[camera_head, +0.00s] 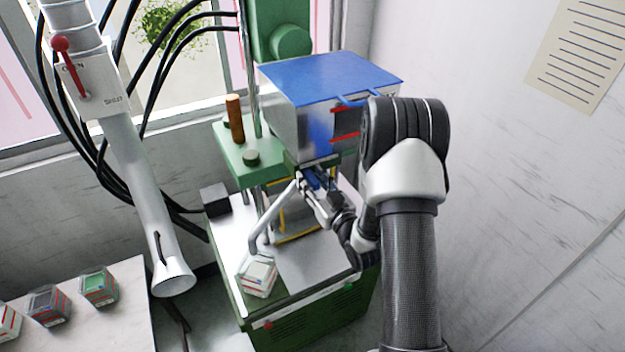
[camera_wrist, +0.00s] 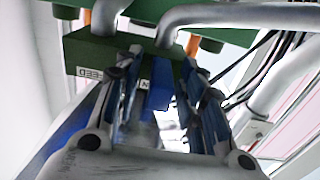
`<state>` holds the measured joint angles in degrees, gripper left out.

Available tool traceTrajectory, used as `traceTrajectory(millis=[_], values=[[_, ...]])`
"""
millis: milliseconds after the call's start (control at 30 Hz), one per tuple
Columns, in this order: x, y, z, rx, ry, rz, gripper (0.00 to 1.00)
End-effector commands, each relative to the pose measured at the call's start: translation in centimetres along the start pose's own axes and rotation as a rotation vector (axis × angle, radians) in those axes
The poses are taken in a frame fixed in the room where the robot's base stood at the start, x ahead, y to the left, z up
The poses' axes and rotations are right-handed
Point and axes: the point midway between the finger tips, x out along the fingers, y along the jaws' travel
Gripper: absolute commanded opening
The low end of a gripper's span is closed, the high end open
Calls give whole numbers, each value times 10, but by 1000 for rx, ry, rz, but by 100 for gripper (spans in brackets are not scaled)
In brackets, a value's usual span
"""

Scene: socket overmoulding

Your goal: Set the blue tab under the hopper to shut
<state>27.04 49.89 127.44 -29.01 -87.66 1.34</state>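The hopper (camera_head: 298,110) is a grey metal box with a blue lid, mounted on the green machine. Under it is a dark green block (camera_wrist: 95,52) with a label that seems to read FEED and another partly covered label. The blue tab (camera_wrist: 158,92) sticks out of this block towards the wrist camera. My gripper (camera_wrist: 163,85) is open, with one blue-padded finger on each side of the tab. A gap shows beside the tab; contact is hard to judge. In the head view my gripper (camera_head: 308,180) is just below the hopper, and the tab is hard to separate from it.
A bent grey pipe (camera_head: 268,222) runs down to a small box (camera_head: 258,275) on the machine's metal top. It also passes close above the fingers in the wrist view (camera_wrist: 230,16). A grey tube with a red lever (camera_head: 63,50) hangs left. Several small boxes stand on the left table.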

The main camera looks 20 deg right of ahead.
Motion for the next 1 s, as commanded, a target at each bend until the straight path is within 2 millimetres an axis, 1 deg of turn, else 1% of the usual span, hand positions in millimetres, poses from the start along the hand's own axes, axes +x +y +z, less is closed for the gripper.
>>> traceTrajectory(millis=[233,767,800,1000], values=[[1,0,0,0,0,0,37],[0,0,0,0,0,0,1],[0,0,0,0,0,0,0],[0,0,0,0,1,0,0]])
